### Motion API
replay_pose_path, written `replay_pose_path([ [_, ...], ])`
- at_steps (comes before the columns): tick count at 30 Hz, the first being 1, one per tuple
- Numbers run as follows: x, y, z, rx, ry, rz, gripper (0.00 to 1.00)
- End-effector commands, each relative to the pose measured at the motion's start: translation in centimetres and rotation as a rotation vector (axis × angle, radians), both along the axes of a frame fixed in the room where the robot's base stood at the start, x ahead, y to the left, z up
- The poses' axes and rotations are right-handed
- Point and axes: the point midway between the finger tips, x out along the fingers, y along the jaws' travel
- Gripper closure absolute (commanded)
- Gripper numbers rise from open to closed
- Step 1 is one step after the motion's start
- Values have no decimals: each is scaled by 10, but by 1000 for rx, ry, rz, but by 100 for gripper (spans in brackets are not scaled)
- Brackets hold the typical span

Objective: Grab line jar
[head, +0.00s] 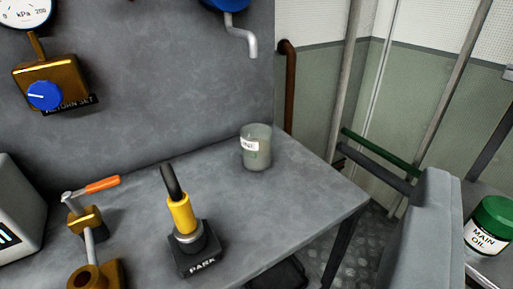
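The line jar (257,148) is a small, pale, translucent jar with a white label, partly readable as "LINE". It stands upright on the grey bench (300,190), near the bench's back right corner. Nothing touches it that I can see. My gripper is not recognizable in the head view, so its position relative to the jar and whether it is open or shut do not show.
A yellow and black lever marked PARK (182,215) stands left of and nearer than the jar. An orange-handled valve (100,185) is further left. A bent spout (248,40) hangs above the jar. A green-lidded "MAIN OIL" jar (490,228) is at right, beyond a grey seat-like panel (425,230).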

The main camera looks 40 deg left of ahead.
Motion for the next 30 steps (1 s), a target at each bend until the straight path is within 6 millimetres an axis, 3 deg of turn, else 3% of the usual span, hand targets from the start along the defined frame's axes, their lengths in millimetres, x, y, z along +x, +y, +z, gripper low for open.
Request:
replay_pose_path([
  [1,2,1,-1,0,2,2,37],
  [6,26,10,-12,-9,26,27,4],
  [17,114,72,-67,-45,114,175,3],
  [24,159,132,-117,-70,180,311,3],
  [30,183,189,-166,-87,248,440,3],
])
